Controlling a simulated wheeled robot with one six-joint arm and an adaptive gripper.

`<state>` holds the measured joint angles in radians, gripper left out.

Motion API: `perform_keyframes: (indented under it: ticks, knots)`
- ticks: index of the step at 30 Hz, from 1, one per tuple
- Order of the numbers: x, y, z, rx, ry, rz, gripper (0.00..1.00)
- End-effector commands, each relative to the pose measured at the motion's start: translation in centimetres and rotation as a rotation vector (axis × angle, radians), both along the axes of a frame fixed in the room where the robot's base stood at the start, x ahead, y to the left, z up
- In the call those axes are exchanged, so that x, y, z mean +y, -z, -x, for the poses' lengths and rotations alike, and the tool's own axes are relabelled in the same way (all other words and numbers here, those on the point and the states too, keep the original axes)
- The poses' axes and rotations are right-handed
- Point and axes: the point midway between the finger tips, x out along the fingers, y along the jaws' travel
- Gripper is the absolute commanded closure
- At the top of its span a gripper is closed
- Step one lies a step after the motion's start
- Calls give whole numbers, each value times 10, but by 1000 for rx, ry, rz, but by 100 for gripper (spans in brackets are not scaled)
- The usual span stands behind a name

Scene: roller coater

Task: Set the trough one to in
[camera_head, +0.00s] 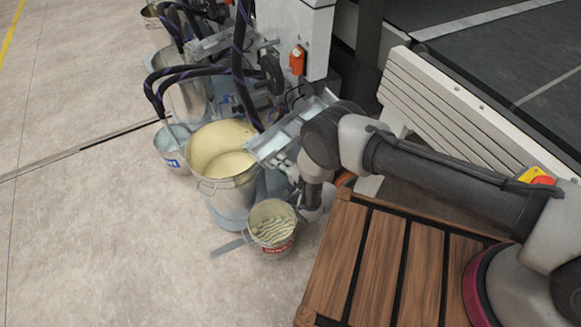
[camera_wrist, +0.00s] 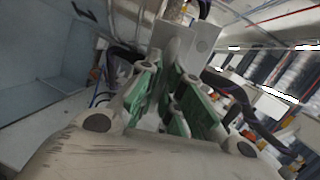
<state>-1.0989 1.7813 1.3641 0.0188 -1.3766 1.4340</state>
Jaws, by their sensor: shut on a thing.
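A grey metal trough (camera_head: 292,130) juts from the machine over the large bucket of cream liquid, at a slant. I cannot tell for certain that it is trough one. My gripper (camera_head: 287,168) is at the trough's lower front side, partly hidden by my own wrist. In the wrist view, my gripper (camera_wrist: 172,98) has green-padded fingers closed around a grey metal part (camera_wrist: 178,45), which looks like part of the trough. The exact contact between the pads is partly hidden by the fingers.
The large bucket (camera_head: 222,165) stands below the trough, with a smaller pail (camera_head: 271,228) of cream stuff in front. More buckets and black hoses (camera_head: 190,75) are at the left. A slatted white guard (camera_head: 450,110) is at right. Floor at left is clear.

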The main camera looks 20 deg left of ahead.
Motion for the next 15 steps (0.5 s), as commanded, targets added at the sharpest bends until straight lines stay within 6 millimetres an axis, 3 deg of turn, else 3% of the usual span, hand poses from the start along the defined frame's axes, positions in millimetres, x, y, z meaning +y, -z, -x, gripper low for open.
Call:
perform_keyframes:
  ticks: [6,15]
  knots:
    - [32,0,-8,2,96,-2,100]
    - [59,0,-19,1,190,-1,100]
